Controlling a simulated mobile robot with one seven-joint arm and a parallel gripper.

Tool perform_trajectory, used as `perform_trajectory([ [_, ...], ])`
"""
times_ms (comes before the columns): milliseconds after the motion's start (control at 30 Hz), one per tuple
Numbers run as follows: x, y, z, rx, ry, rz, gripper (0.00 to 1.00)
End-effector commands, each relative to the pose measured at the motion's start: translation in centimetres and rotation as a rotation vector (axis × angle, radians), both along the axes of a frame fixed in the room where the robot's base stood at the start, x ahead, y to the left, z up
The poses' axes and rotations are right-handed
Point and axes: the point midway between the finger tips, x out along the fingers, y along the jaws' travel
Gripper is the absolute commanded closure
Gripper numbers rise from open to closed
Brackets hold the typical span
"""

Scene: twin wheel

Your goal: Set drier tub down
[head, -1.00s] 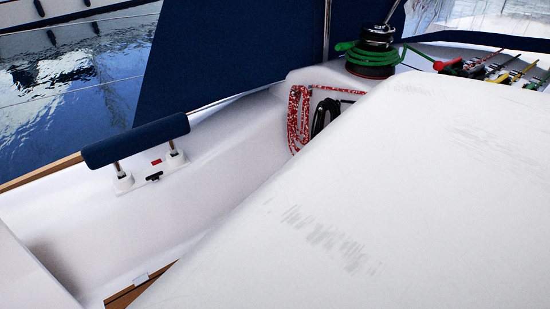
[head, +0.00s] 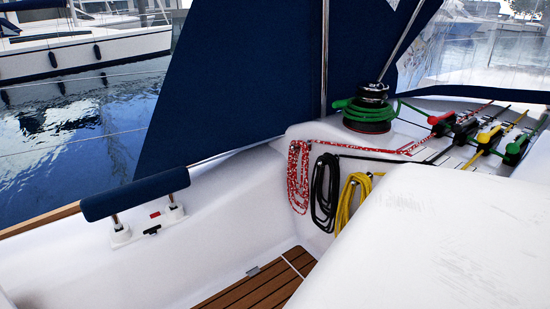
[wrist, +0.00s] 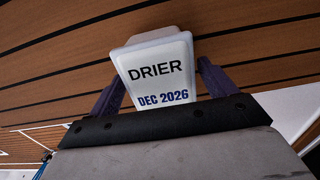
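The drier tub (wrist: 160,72) is a white tub marked "DRIER" and "DEC 2026". It shows in the wrist view, between the two dark purple fingers of my gripper (wrist: 159,72). The fingers lie against its left and right sides, so my gripper looks shut on it. Slatted brown decking with dark seams (wrist: 50,55) is behind the tub in the wrist view. The tub's far end is hidden, and I cannot tell whether it touches the deck. Neither tub nor gripper shows in the head view.
A green-roped winch (head: 370,105) stands at the back. Red, black and yellow rope coils (head: 350,200) hang below it. Coloured clutches (head: 485,135) are at right. A blue padded rail (head: 135,195) is at left. A large white shape (head: 440,250) covers the lower right. Some deck (head: 250,285) is bare.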

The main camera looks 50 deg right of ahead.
Motion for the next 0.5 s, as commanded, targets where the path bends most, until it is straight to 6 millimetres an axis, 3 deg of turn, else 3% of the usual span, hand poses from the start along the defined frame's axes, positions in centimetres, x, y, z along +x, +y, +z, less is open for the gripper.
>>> perform_trajectory([
  [267,0.0,0.0,0.6,-0.001,-0.001,0.000,0.17],
  [500,0.1,-0.1,4.9,-0.005,-0.003,0.001,0.17],
])
